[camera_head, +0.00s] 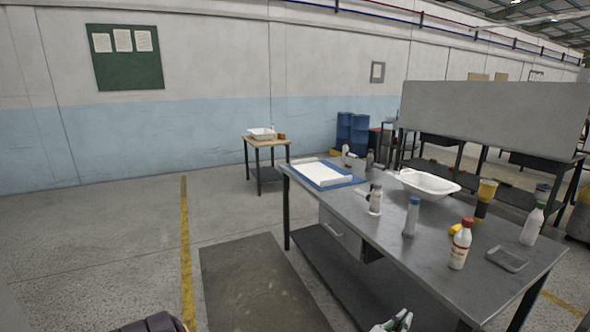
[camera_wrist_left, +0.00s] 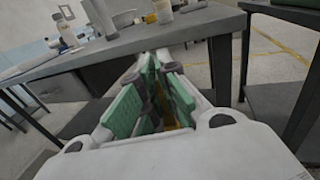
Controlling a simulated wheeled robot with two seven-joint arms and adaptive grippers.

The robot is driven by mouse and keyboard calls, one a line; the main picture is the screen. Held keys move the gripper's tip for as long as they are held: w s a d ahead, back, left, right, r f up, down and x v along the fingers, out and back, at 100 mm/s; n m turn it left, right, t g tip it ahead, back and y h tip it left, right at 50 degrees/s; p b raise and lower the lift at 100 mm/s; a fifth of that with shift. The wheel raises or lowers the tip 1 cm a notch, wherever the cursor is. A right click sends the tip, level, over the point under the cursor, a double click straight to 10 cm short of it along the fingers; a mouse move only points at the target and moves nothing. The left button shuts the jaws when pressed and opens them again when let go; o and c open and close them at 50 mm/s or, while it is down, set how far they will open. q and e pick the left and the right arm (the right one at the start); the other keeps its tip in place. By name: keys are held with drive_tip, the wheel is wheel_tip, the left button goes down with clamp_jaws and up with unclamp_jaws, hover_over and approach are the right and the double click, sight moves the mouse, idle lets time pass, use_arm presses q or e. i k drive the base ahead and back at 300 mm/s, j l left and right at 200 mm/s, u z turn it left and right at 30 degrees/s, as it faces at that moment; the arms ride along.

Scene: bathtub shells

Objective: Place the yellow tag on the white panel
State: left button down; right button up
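A white panel (camera_head: 322,173) lies on a blue mat (camera_head: 345,183) at the far left end of the metal table. I cannot make out a yellow tag for certain. A small yellow thing (camera_head: 455,229) lies on the table behind a red-capped bottle, partly hidden. My left gripper (camera_head: 396,321) shows at the bottom edge of the head view, below and in front of the table. In the left wrist view its green-padded fingers (camera_wrist_left: 153,62) stand apart, pointing toward the table edge. A yellow-brown strip shows between them; I cannot tell what it is. My right gripper is not in view.
A small wooden table (camera_head: 266,142) stands behind.

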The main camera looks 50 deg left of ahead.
sight(319, 172)
drive_tip(key=i+j+u, duration=0.1)
drive_tip(key=j+u, duration=0.15)
drive_tip(key=u, duration=0.2)
drive_tip(key=i+j+u, duration=0.15)
drive_tip(key=u, duration=0.35)
drive_tip(key=i+j+u, duration=0.15)
drive_tip(key=u, duration=0.3)
drive_tip(key=i+j+u, duration=0.1)
drive_tip(key=u, duration=0.4)
drive_tip(key=i+u, duration=0.25)
drive_tip(key=i, duration=0.45)
drive_tip(key=i+z, duration=0.15)
drive_tip(key=i, duration=0.4)
drive_tip(key=i+z, duration=0.4)
drive_tip(key=i+j+z, duration=0.2)
drive_tip(key=z, duration=0.2)
drive_tip(key=i+j+z, duration=0.25)
drive_tip(key=z, duration=0.2)
drive_tip(key=i+j+z, duration=0.15)
drive_tip(key=i+j, duration=0.1)
drive_tip(key=i, duration=0.1)
